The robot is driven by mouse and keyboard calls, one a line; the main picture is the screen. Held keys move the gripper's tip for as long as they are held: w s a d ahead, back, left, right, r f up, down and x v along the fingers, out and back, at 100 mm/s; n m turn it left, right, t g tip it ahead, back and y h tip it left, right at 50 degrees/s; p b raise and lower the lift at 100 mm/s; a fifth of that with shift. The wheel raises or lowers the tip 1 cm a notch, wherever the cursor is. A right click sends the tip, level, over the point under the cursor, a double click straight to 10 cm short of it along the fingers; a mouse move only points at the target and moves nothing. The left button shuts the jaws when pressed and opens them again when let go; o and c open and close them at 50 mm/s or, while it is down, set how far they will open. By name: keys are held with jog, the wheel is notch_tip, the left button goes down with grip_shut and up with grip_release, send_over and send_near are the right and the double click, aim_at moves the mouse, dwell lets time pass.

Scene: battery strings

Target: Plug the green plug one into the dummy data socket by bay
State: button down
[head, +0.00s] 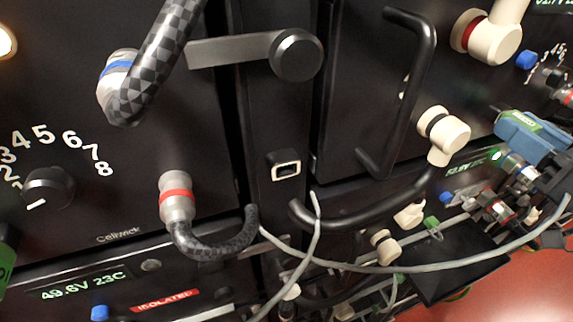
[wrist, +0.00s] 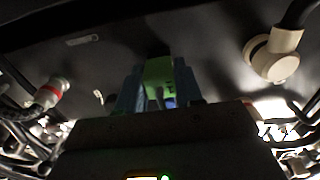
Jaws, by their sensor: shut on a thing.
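My gripper (head: 530,136) is at the right of the head view, in front of the lower right panels. Its blue fingers also show in the wrist view, shut on the green plug (wrist: 158,72). In the head view a green labelled face (head: 522,119) shows at the blue fingers; the plug's tip is hard to make out. A small pale-rimmed rectangular socket (head: 286,168) is on the dark post between two bays, left of my gripper and well apart from it. It looks empty. I cannot read a label that marks it as the dummy data socket.
A thin grey cable (head: 440,264) sags across the lower right. Black handles (head: 410,90), a latch bar (head: 235,50), a red-banded connector (head: 176,197) and cream connectors (head: 443,132) jut from the panels. Smaller green plugs (head: 431,222) sit lower down. Red floor (head: 520,290) shows at lower right.

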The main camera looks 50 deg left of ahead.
jog(key=shift+b+v, duration=0.55)
jog(key=shift+v, duration=1.05)
jog(key=shift+b+v, duration=0.5)
jog(key=shift+v, duration=1.85)
jog(key=shift+r, duration=0.1)
